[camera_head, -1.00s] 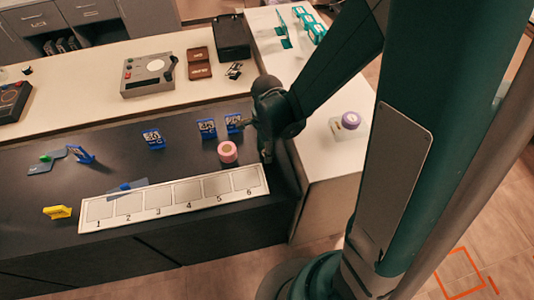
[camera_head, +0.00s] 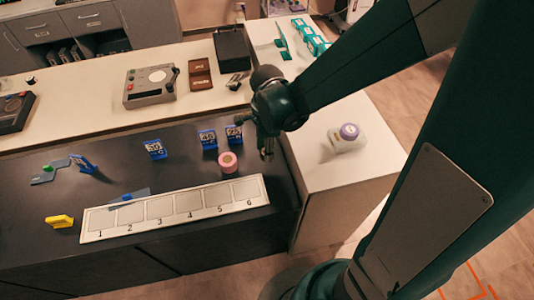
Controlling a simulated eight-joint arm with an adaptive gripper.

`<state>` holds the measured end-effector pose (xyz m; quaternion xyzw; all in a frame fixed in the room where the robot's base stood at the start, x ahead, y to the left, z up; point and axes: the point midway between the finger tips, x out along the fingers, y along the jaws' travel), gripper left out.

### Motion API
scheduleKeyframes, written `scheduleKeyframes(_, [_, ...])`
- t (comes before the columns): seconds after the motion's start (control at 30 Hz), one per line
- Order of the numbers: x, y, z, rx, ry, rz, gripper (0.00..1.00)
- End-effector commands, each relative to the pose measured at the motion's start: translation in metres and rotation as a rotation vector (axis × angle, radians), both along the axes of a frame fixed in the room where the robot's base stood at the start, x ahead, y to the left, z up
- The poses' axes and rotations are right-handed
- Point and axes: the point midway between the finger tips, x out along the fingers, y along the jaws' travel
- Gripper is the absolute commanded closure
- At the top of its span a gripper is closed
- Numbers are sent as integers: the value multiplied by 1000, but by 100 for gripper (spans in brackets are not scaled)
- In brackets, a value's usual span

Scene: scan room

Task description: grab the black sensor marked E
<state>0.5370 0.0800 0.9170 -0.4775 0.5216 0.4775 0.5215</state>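I cannot make out any black sensor with a readable E. A small dark item with pale parts (camera_head: 237,84) lies on the white counter beside the black case, too small to identify. My gripper (camera_head: 267,154) points down over the right end of the dark bench, just right of a pink roll (camera_head: 228,162). Its fingers are small and dark, so I cannot tell whether they are open or shut. Nothing shows held in it. My arm hides part of the counter behind.
Blue marked blocks (camera_head: 208,139) stand on the dark bench behind a numbered strip (camera_head: 160,209). A yellow block (camera_head: 60,221) is at left. A grey device (camera_head: 149,87), brown tray (camera_head: 200,74) and black case (camera_head: 232,49) sit behind. A purple-topped jar (camera_head: 349,132) stands right.

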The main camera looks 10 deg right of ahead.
Motion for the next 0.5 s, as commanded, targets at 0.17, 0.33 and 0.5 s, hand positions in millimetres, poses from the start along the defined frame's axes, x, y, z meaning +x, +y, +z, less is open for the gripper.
scheduleKeyframes(0.17, [0,0,16,0,0,0,84])
scheduleKeyframes(0.33, [0,0,22,0,0,0,84])
scheduleKeyframes(0.5, [0,0,23,0,0,0,84])
